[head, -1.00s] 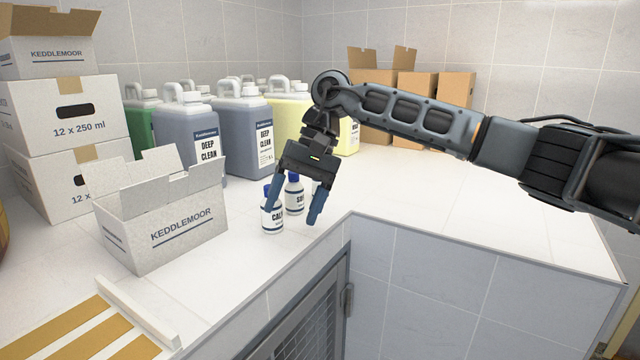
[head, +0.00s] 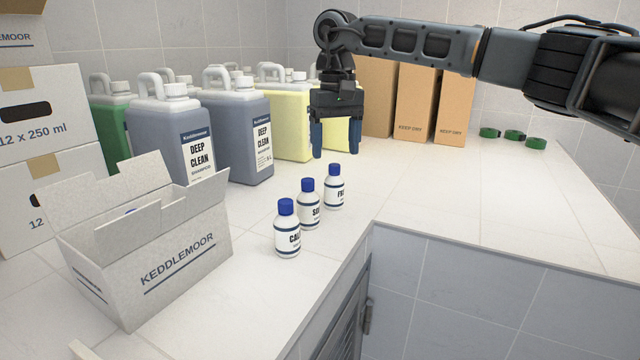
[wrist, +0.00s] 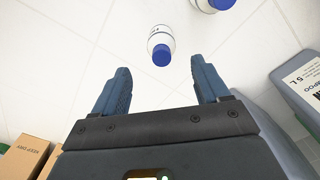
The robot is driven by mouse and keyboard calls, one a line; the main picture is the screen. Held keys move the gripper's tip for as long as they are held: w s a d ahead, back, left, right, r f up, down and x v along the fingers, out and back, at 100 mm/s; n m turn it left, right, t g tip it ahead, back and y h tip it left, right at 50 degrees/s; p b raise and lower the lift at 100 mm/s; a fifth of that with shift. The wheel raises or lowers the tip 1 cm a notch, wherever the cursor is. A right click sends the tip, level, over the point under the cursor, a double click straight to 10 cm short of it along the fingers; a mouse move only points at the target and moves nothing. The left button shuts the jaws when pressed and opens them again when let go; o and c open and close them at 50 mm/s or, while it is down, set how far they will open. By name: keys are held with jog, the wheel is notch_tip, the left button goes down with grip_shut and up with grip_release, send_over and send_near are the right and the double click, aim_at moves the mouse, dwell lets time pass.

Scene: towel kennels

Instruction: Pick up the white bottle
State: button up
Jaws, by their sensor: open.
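Three white bottles with blue caps stand upright in a slanting row on the white tiled counter: a near one (head: 288,232), a middle one (head: 310,208) and a far one (head: 334,190). My gripper (head: 333,152) is open and empty, behind and above the far bottle in the head view. In the wrist view a white bottle (wrist: 160,39) lies just beyond and between my open fingertips (wrist: 158,76), not touching them. Another bottle (wrist: 214,4) is cut off at the top edge there. Which bottles these are is not certain.
A white open carton (head: 180,262) stands left of the bottles. Large grey jugs (head: 236,135) and yellow jugs (head: 290,140) stand behind. Brown boxes (head: 415,105) and green round items (head: 512,135) are at the back. The counter (head: 450,190) on the right is clear.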

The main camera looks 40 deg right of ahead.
aim_at(334, 164)
jog(key=shift+w+f, duration=0.1)
jog(key=shift+f, duration=0.2)
jog(key=shift+a+f+p, duration=0.2)
jog(key=shift+f+p, duration=0.65)
jog(key=shift+f, duration=2.7)
jog(key=shift+c, duration=0.3)
jog(key=c, duration=1.1)
jog(key=shift+r, duration=0.1)
jog(key=shift+c, duration=0.2)
